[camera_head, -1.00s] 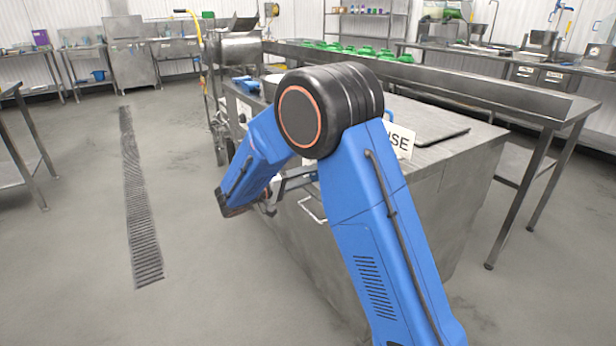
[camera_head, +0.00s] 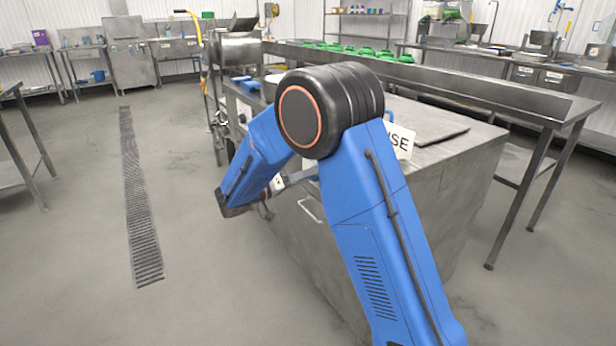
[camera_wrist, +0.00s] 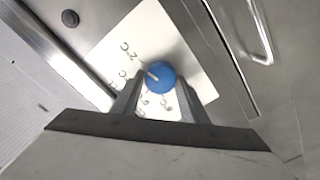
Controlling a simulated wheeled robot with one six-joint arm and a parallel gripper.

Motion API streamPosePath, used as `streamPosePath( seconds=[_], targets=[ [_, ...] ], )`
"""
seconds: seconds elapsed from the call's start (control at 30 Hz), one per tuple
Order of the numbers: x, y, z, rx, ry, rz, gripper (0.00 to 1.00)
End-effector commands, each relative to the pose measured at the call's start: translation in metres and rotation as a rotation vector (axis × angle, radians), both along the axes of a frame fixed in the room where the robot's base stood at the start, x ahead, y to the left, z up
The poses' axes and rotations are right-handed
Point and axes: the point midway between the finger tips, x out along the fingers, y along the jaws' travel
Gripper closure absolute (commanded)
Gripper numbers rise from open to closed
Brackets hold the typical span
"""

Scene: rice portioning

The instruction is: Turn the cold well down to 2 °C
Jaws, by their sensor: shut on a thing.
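In the wrist view a round blue knob (camera_wrist: 160,77) with a white pointer mark stands on a pale dial plate (camera_wrist: 172,35) printed with temperature marks. The pointer aims up and left in that view; the lettering is partly hidden and hard to read. My gripper (camera_wrist: 159,84) is shut on the knob, one finger on each side. In the head view the steel cabinet (camera_head: 300,250) carries the dial on its front, but my blue arm hides the knob and the fingers.
A bar handle (camera_wrist: 262,35) is on the cabinet front near the dial. A sign (camera_head: 400,140) stands on the cabinet's top. A long steel table (camera_head: 500,95) is behind at the right. The floor at the left, with a drain grate (camera_head: 140,210), is clear.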

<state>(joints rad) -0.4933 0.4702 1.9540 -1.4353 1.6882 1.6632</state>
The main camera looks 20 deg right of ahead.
Motion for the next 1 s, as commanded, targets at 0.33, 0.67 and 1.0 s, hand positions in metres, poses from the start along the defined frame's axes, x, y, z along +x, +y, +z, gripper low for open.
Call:
streamPosePath(
  seconds=[0.33, 0.67, 1.0],
  targets=[
    [0.000, 0.000, -0.001, 0.000, 0.003, -0.001, 0.41],
    [-0.002, 0.008, 0.000, 0.000, 0.002, 0.001, 0.41],
    [-0.020, 0.065, -0.001, 0.001, 0.001, 0.003, 0.41]
  ],
)
